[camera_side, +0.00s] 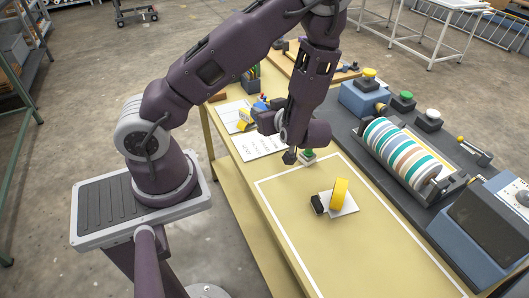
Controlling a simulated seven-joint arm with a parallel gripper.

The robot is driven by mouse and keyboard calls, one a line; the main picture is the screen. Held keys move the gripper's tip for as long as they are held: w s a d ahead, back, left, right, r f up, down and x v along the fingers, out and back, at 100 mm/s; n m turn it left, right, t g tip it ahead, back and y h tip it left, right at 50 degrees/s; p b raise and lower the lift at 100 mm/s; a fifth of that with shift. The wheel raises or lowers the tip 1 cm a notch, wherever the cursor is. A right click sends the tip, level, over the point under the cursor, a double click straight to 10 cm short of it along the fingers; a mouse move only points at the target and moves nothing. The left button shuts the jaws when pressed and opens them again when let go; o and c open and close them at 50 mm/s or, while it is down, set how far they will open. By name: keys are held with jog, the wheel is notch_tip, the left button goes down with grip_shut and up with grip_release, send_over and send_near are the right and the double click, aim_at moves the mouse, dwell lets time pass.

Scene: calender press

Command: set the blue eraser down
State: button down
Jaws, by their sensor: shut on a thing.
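A small block with a green top (308,154) stands just right of the fingertips.
Papers (258,142) lie behind left, with a yellow item (244,120). The striped roller (403,153) and blue machine box (487,232) are right. The front of the outlined area is clear.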

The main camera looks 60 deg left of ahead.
notch_tip(320, 180, down, 10)
jog(key=shift+f, duration=0.15)
jog(key=c, duration=1.1)
grip_release()
jog(key=shift+f, duration=0.1)
